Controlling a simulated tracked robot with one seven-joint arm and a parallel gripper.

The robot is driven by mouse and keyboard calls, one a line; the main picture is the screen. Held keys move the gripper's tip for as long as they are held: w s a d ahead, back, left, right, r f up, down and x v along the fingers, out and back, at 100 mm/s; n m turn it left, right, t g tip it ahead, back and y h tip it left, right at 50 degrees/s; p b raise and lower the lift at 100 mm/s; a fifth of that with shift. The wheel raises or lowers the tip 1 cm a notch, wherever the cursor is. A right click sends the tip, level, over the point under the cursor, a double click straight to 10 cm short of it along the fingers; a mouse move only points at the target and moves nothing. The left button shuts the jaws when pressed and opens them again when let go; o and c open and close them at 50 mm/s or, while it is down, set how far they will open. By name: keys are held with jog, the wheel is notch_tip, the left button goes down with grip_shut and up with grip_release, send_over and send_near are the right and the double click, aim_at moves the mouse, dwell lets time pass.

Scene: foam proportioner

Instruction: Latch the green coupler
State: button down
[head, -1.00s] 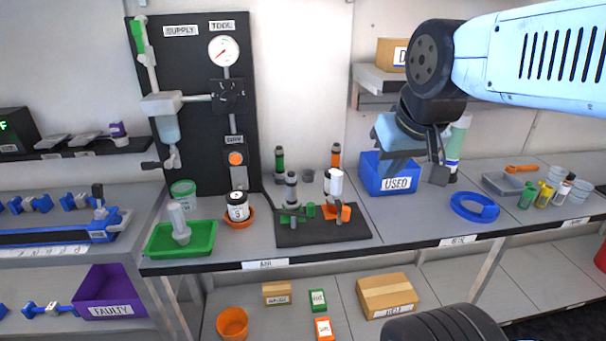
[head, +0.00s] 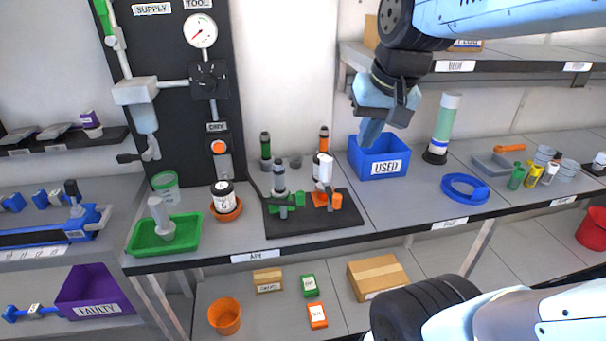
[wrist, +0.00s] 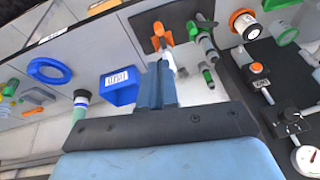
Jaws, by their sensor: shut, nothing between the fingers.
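The green coupler (head: 280,197) stands upright on the black mat, a grey cylinder with green parts low at its side. Its green parts also show in the wrist view (wrist: 207,78). Beside it to the right stands the orange-levered coupler (head: 325,185) with a white top. My gripper (head: 369,132) is shut and empty, held in the air by the blue USED bin, up and right of the couplers. In the wrist view its closed fingers (wrist: 158,80) overlap the white-topped part in the picture. Whether the green coupler's latch is open or closed is too small to tell.
The black mat (head: 345,225) lies near the bench front. A green tray (head: 185,235) and a jar (head: 223,195) are left. A shelf (head: 490,68) overhangs behind.

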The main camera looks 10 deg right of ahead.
jog(key=w+a+f+m+g+y, duration=0.1)
jog(key=w+a+f+m+g, duration=0.1)
jog(key=w+f, duration=0.3)
jog(key=w+a+f+m+g+y, duration=0.1)
jog(key=w+f+m+g, duration=0.4)
jog(key=w, duration=0.8)
jog(key=shift+a, duration=0.55)
jog(key=x, duration=1)
jog(key=shift+a, duration=0.2)
